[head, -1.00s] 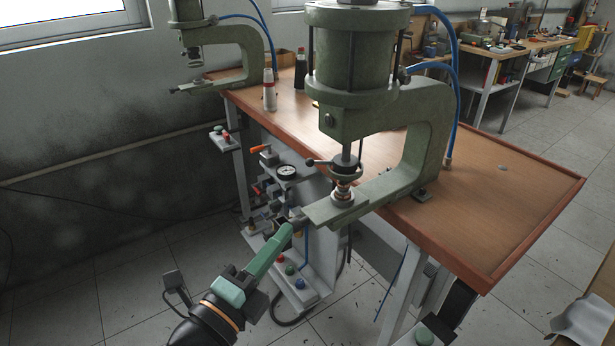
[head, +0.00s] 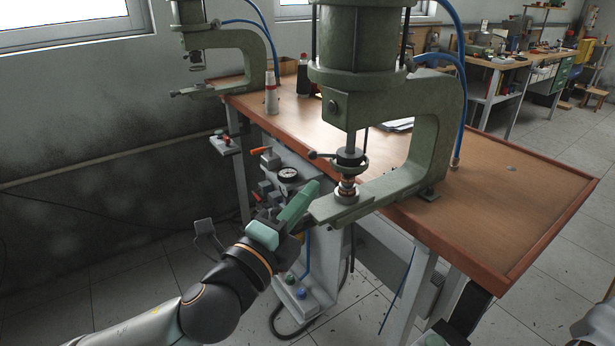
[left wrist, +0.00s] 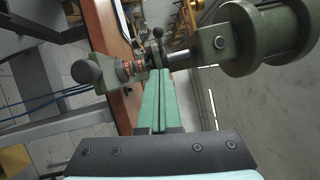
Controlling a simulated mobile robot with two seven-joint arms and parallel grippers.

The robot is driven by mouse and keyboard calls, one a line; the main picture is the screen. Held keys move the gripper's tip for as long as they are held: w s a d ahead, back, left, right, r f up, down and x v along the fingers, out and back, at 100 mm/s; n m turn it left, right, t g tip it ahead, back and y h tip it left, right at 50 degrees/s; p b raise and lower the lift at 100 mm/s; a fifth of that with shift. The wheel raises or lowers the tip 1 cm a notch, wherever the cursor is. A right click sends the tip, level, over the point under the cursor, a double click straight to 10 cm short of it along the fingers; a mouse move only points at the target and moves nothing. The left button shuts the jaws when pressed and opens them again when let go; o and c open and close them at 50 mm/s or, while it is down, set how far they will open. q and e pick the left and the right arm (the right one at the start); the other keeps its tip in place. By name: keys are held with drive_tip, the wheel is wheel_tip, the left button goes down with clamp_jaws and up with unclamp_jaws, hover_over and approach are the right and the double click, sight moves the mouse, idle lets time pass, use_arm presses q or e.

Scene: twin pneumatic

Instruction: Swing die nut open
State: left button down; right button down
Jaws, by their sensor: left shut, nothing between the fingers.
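The near green press (head: 390,100) stands on the bench. Its die nut (head: 350,159) is a dark collar low on the ram, with a ball-ended lever (head: 313,155) pointing left. The nut shows in the left wrist view (left wrist: 155,57) too, with its lever (left wrist: 158,34) upward in the picture. In the left wrist view the fingertips (left wrist: 159,74) show a gap to the nut unclearly.
A second press (head: 245,50) stands at the bench's far left. A gauge and valve panel (head: 288,175) is behind my left gripper. Bottles (head: 271,92) stand on the bench (head: 500,190), whose right part is mostly clear. Blue hoses (head: 459,110) run beside the press.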

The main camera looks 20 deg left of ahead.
sight(310, 157)
use_arm(q)
drive_tip(key=w, duration=0.1)
drive_tip(key=w+a, duration=0.1)
drive_tip(key=w, duration=0.1)
drive_tip(key=w+r, duration=0.1)
drive_tip(key=w, duration=0.1)
drive_tip(key=shift+w+a, duration=0.25)
drive_tip(key=shift+w+a+r+p, duration=0.25)
drive_tip(key=shift+w+a+p, duration=0.2)
drive_tip(key=shift+w+p, duration=0.15)
drive_tip(key=shift+a, duration=0.2)
